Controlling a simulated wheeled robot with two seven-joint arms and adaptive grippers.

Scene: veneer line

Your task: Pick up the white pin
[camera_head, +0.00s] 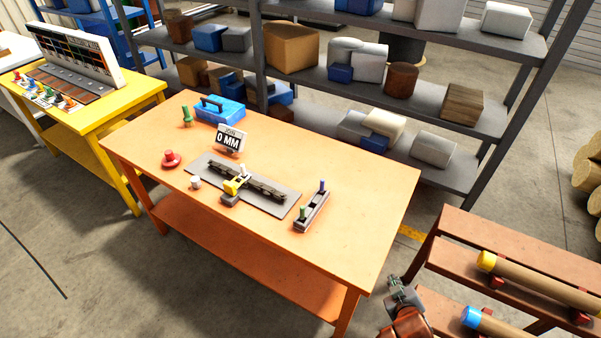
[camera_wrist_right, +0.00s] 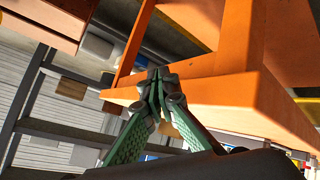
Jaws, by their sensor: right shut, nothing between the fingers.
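A small white pin (camera_head: 242,169) stands upright by the yellow block (camera_head: 235,186) on the grey fixture plate (camera_head: 205,168), on the orange table. Its lower end is hidden. A short white cylinder (camera_head: 195,183) sits apart, in front of the plate. A grey holder (camera_head: 312,212) to the right carries a green pin (camera_head: 303,211) and a purple pin (camera_head: 322,185). My right gripper (camera_head: 398,285) is shut and empty, off the table's right front corner, far from the white pin. Its closed fingertips show in the right wrist view (camera_wrist_right: 157,82). My left gripper is out of view.
The orange table (camera_head: 370,190) also holds a red knob (camera_head: 171,159), a green piece (camera_head: 187,117), a blue box (camera_head: 220,110) and a "0 MM" sign (camera_head: 230,140). A brown rack (camera_head: 510,245) with rolls stands right. Shelves line the back. The table's right part is clear.

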